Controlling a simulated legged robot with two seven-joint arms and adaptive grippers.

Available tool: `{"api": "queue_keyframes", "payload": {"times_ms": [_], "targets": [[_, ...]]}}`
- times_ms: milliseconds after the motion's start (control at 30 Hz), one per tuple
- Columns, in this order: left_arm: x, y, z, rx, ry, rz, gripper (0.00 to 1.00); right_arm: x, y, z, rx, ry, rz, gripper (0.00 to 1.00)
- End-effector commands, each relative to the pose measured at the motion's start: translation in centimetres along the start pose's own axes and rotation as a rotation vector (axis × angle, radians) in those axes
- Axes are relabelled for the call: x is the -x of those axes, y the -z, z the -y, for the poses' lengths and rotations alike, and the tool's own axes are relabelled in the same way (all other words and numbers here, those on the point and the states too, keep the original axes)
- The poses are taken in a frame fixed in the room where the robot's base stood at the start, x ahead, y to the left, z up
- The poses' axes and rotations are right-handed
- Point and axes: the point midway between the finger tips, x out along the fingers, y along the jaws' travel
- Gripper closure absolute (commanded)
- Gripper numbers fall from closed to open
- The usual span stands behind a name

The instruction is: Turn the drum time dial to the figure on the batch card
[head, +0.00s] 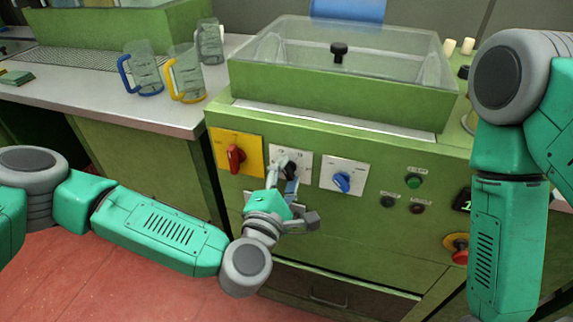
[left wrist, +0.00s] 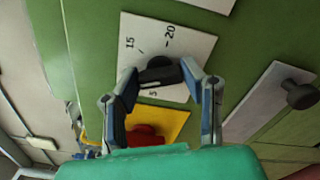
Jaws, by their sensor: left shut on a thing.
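The dial is a white square plate (head: 304,160) with a black knob (head: 291,171) on the green machine front. In the left wrist view the plate (left wrist: 195,48) shows printed figures 15, 20 and 5 around the black knob (left wrist: 158,72). My left gripper (head: 284,175) is at this knob; its two fingers (left wrist: 162,80) stand on either side of the knob, shut on it. The fingers and knob hide part of the scale, and I cannot tell which figure the knob points to. I cannot make out a batch card. My right gripper is out of view.
A red knob (head: 236,158) on a yellow plate is left of the dial, a blue knob (head: 342,182) right. Push buttons (head: 414,181) lie farther right. A clear lid (head: 350,50) covers the machine top. Jugs (head: 188,80) stand on the left worktop.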

Motion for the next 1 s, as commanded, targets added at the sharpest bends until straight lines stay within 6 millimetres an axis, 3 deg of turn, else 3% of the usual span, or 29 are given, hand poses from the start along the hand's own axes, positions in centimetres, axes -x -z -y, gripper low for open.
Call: {"api": "queue_keyframes", "payload": {"times_ms": [300,1000], "targets": [[0.2,-0.3,0.2,-0.304,0.010,0.006,0.92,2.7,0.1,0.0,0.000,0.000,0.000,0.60],[0.3,-0.1,0.8,-0.969,0.016,0.013,0.92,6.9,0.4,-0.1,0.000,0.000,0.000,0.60]]}}
